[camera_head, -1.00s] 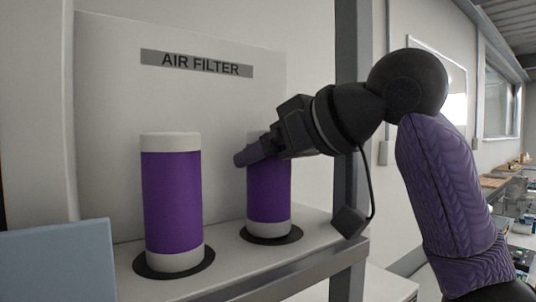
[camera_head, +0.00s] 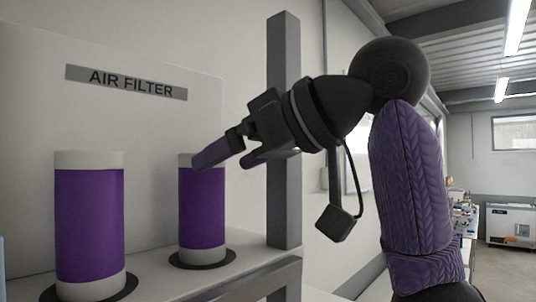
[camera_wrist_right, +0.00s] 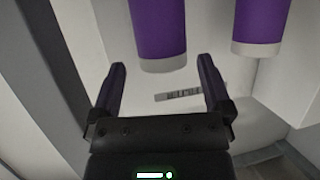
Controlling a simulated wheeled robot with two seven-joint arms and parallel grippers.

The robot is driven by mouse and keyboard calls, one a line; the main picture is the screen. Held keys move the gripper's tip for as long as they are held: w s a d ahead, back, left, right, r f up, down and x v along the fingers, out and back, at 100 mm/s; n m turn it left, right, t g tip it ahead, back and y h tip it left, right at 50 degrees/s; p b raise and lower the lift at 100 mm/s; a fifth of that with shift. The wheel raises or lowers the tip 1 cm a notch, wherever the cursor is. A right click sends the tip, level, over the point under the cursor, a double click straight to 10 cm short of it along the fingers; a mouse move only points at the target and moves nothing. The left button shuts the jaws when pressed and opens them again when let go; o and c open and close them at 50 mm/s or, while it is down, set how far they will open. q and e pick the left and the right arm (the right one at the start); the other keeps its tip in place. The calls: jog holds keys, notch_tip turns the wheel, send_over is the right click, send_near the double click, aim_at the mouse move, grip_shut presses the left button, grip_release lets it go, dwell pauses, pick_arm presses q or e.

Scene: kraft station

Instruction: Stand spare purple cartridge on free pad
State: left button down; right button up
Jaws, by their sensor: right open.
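Two purple cartridges with pale ends stand upright on black round pads on a shelf under an AIR FILTER sign. The left cartridge (camera_head: 90,225) is nearer; the right cartridge (camera_head: 202,215) stands on the right pad (camera_head: 228,258). The left pad (camera_head: 126,289) is cut by the frame's bottom. My right gripper (camera_head: 220,163) is open beside the right cartridge's top, one finger overlapping its upper edge in the picture. In the right wrist view my gripper (camera_wrist_right: 161,63) has empty, spread fingers, with both cartridges beyond them. My left gripper is out of view.
A grey upright post (camera_head: 284,215) stands behind my right gripper, at the shelf's right end. The AIR FILTER panel (camera_head: 130,130) backs the cartridges. A pale shelf edge runs along the front. The room lies open at right.

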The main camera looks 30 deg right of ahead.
jog(key=b+v, duration=0.1)
jog(key=v, duration=0.5)
jog(key=shift+s, duration=0.2)
dwell(1.1)
